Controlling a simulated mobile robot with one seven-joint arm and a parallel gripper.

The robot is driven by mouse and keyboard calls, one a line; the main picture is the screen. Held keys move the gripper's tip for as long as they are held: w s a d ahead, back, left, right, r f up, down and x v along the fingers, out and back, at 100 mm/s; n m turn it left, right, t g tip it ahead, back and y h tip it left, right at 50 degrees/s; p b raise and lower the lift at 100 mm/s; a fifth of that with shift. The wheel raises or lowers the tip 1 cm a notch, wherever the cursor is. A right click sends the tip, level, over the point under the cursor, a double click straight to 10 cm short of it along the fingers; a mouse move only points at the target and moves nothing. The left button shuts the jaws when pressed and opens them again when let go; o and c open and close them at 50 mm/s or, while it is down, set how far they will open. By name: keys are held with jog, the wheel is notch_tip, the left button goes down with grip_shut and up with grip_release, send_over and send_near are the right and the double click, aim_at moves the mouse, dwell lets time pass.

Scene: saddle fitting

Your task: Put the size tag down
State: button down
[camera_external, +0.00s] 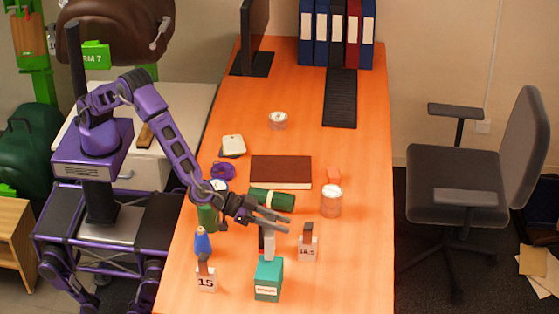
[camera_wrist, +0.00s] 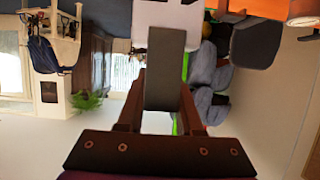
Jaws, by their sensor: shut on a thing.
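My gripper (camera_external: 284,223) points right and is shut on a size tag with a dark handle and pale plate. In the wrist view the handle (camera_wrist: 165,75) stands between the fingers, with the white plate (camera_wrist: 166,14) at the picture's top edge. In the external view the held tag's pale plate (camera_external: 268,246) hangs below the fingers, just behind the teal box (camera_external: 268,282); whether they touch is unclear. Its number does not show. Two other tags stand upright on the table: one marked 15 (camera_external: 206,281) at front left, one (camera_external: 308,249) just right of the gripper.
The orange table (camera_external: 345,285) is clear at front right. Close around my gripper are a dark green roll (camera_external: 272,199), a glass jar (camera_external: 331,200), a green bottle (camera_external: 207,217) and a blue bottle (camera_external: 202,241). A brown book (camera_external: 281,171) lies farther back.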

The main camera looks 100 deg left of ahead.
jog(key=shift+f, duration=1.05)
jog(key=shift+f, duration=0.2)
jog(key=c, duration=0.6)
grip_release()
jog(key=shift+o, duration=0.2)
jog(key=v, duration=1.2)
jog(key=shift+r, duration=0.25)
